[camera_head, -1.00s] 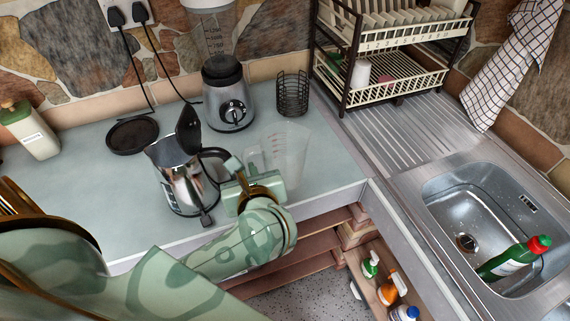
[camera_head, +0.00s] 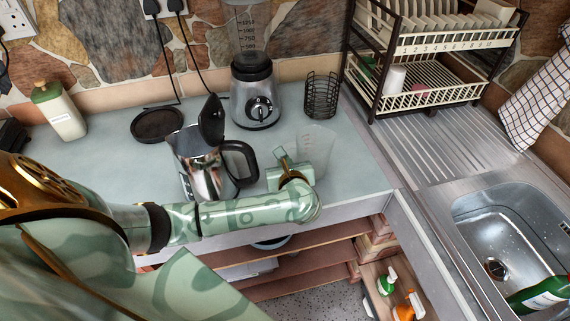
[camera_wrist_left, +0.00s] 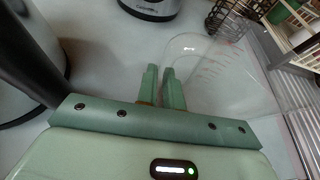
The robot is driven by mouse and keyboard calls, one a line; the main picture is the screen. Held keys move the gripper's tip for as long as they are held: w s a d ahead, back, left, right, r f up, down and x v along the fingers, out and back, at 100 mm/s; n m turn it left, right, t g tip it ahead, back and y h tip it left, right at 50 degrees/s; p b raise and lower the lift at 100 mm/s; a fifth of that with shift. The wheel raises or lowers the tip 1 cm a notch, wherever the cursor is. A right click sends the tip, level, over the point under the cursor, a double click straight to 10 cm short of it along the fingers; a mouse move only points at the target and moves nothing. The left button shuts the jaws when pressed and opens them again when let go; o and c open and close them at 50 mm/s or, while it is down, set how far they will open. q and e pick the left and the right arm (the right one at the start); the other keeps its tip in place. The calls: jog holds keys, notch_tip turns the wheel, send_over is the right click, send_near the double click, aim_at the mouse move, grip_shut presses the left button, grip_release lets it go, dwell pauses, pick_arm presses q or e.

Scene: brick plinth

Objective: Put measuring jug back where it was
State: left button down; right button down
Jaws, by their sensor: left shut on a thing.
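The measuring jug (camera_head: 318,150) is clear plastic with faint red marks. It is at the front right of the pale counter, right of the steel kettle (camera_head: 203,166). My left gripper (camera_head: 287,168) reaches it from the front left and is shut on it. In the left wrist view the two green fingers (camera_wrist_left: 162,88) are close together at the jug's near side, and the jug (camera_wrist_left: 215,70) extends beyond them. The exact grip is hard to make out. I cannot tell whether the jug's base touches the counter. My right gripper is not in view.
A blender (camera_head: 255,95) and a black wire holder (camera_head: 321,95) stand behind the jug. The kettle's handle is close to my left gripper. A dish rack (camera_head: 425,95) and sink (camera_head: 510,230) are to the right. The counter (camera_head: 110,175) has free room at left.

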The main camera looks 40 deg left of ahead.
pick_arm(q)
jog(key=shift+f, duration=0.2)
jog(key=c, duration=1.5)
grip_release()
jog(key=shift+c, duration=0.2)
jog(key=shift+r, duration=0.3)
jog(key=p+v, duration=0.2)
jog(key=v, duration=1)
jog(key=shift+f, duration=0.2)
